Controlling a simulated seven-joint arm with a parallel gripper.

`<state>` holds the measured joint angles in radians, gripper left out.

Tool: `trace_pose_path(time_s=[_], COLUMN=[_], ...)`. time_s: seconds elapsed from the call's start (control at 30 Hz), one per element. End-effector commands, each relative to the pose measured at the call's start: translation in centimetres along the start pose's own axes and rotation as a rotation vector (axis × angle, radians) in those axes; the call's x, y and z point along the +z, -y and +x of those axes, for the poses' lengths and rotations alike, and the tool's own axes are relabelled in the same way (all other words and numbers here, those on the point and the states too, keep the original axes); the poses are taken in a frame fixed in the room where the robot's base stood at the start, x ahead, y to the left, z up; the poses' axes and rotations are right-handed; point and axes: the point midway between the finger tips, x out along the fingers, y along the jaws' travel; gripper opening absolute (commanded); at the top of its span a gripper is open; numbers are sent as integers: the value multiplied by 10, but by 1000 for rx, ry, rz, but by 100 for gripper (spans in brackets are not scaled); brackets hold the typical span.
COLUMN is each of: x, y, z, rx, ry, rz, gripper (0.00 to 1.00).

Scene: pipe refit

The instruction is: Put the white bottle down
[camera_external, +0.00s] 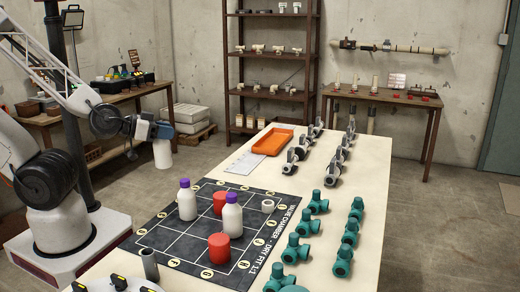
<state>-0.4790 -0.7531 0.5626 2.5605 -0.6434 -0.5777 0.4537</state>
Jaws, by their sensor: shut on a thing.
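My gripper (162,131) is at the left, beyond the left edge of the long table and above the floor. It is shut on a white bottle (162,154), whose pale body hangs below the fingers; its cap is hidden. Two more white bottles with purple caps stand upright on the black grid mat (165,234): one left of centre (187,204) and one nearer the middle (232,219). My gripper is apart from both.
Red cylinders stand on the mat, one behind (219,203) and one in front (219,249). A white ring (268,205) lies at its right. Green valves (298,249) and grey valves (333,168) line the table's right side. An orange tray (272,142) lies at the back. Some mat squares are bare.

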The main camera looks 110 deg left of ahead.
Motion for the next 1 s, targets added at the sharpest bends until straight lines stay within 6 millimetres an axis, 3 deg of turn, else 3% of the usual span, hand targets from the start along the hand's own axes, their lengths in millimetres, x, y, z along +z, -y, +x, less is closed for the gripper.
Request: trace_pose_path(time_s=[0.5,1.0], x=[57,70], y=[0,0], z=[18,22], rx=[1,1], ry=[3,-1], rz=[2,0], gripper=[0,0])
